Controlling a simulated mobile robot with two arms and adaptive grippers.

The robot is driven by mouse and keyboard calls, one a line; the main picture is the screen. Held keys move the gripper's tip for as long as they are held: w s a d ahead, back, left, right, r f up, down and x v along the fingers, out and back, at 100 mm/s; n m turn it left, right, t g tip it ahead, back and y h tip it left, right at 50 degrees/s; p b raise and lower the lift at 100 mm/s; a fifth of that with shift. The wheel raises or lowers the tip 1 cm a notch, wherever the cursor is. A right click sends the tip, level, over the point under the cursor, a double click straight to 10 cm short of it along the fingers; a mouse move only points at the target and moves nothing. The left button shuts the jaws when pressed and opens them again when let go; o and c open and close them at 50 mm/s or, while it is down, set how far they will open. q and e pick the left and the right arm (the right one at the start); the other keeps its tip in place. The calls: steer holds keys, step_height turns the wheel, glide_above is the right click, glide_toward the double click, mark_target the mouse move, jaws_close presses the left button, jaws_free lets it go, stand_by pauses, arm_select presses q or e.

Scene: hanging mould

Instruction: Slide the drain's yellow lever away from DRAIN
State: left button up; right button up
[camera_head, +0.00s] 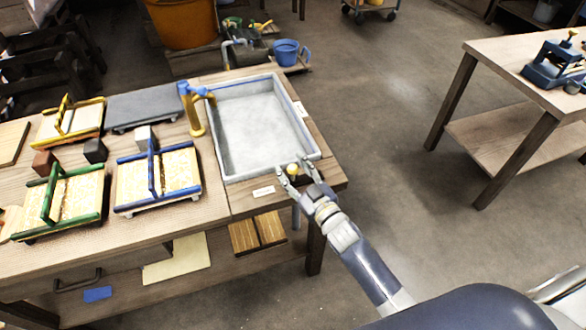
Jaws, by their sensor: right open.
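A grey sink basin (250,115) is set into the right end of the wooden bench. A small yellow lever (293,169) shows at the basin's near right corner. My right gripper (291,174) is open, with its fingers around or just above the lever; I cannot tell whether they touch it. A small white label (263,192) is on the bench in front of the basin, and another label (300,109) is at its right side. Their text is too small to read. My left gripper is not in view.
A yellow and blue tap (193,110) stands left of the basin. Green (62,203) and blue (157,180) framed moulds, a yellow-framed one (70,120) and a grey slab (145,106) lie on the bench (185,215). A second table (500,60) stands right, across clear floor.

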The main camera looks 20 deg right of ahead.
steer(key=shift+c, duration=0.3)
jaws_close()
steer(key=d, duration=0.6)
steer(key=shift+w+d+p, duration=0.15)
steer(key=shift+d+p, duration=0.1)
steer(key=shift+p, duration=0.1)
steer(key=shift+a, duration=0.1)
steer(key=shift+o, duration=0.3)
jaws_free()
steer(key=shift+d, duration=0.2)
